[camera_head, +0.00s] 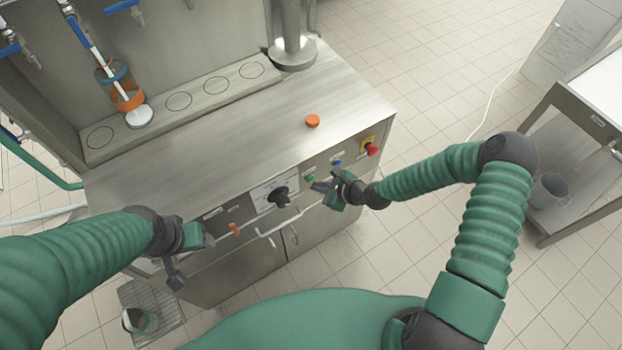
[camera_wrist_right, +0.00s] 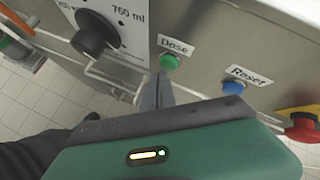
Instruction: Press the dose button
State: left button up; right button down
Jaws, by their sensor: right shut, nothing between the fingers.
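The green dose button (camera_head: 310,178) is on the front panel of the steel machine. In the right wrist view the dose button (camera_wrist_right: 170,61) sits under a label reading "Dose". My right gripper (camera_head: 318,187) is shut and empty, in front of the panel. In the wrist view its fingertips (camera_wrist_right: 160,80) are just below and slightly left of the button. I cannot tell whether they touch it. My left gripper (camera_head: 190,262) is open and empty near the left part of the machine's front.
A black dial (camera_wrist_right: 95,35) is left of the dose button. A blue reset button (camera_wrist_right: 233,87) and a red stop button (camera_wrist_right: 304,127) are to its right. An orange cap (camera_head: 312,121) lies on the steel top.

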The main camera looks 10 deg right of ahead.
jog(key=shift+s+d, duration=0.1)
jog(key=shift+s, duration=0.05)
jog(key=s, duration=0.2)
jog(key=s+d+p, duration=0.1)
jog(key=s+d, duration=0.1)
jog(key=s, duration=0.1)
jog(key=shift+s+p, duration=0.3)
jog(key=shift+p, duration=0.05)
